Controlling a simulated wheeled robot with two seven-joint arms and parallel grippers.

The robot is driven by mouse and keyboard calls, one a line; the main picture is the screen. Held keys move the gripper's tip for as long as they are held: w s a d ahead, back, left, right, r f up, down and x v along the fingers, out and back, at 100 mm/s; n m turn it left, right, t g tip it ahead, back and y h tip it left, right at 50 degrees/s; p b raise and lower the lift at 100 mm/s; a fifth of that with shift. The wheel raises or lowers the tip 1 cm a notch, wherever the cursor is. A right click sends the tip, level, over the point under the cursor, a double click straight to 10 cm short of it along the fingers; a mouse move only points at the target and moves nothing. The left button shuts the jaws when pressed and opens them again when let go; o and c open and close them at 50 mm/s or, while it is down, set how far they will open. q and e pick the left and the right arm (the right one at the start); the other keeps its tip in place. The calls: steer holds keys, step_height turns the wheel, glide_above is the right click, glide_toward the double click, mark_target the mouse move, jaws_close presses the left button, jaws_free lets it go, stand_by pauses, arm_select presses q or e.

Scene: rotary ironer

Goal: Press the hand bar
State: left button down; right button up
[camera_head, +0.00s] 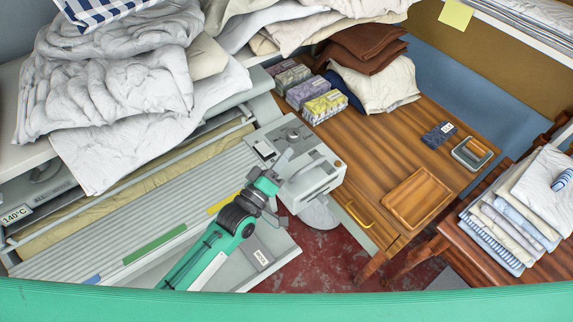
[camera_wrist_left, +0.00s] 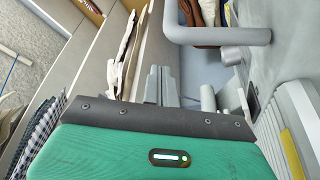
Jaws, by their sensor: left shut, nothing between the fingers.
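The hand bar (camera_head: 75,209) is a thin grey rail that runs lengthwise along the ironer, beside the beige padded roller (camera_head: 60,231). In the left wrist view a bent grey tube (camera_wrist_left: 218,36) shows at the top right; it looks like an end of the bar, but I cannot be sure. My left gripper (camera_head: 284,158) is shut and empty, over the grey end housing of the ironer (camera_head: 312,172). Its grey fingers (camera_wrist_left: 161,86) show side by side in the left wrist view, apart from the tube. My right gripper is not in view.
White crumpled linen (camera_head: 110,85) is heaped over the ironer's back and hangs near the bar. A wooden table (camera_head: 375,150) with boxes, a wooden tray (camera_head: 418,198) and folded cloth stands right. Folded laundry (camera_head: 515,215) lies at the far right. Red floor shows between.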

arm_select(q)
steer(key=b+v, duration=0.2)
steer(key=v, duration=0.8)
steer(key=shift+b, duration=0.4)
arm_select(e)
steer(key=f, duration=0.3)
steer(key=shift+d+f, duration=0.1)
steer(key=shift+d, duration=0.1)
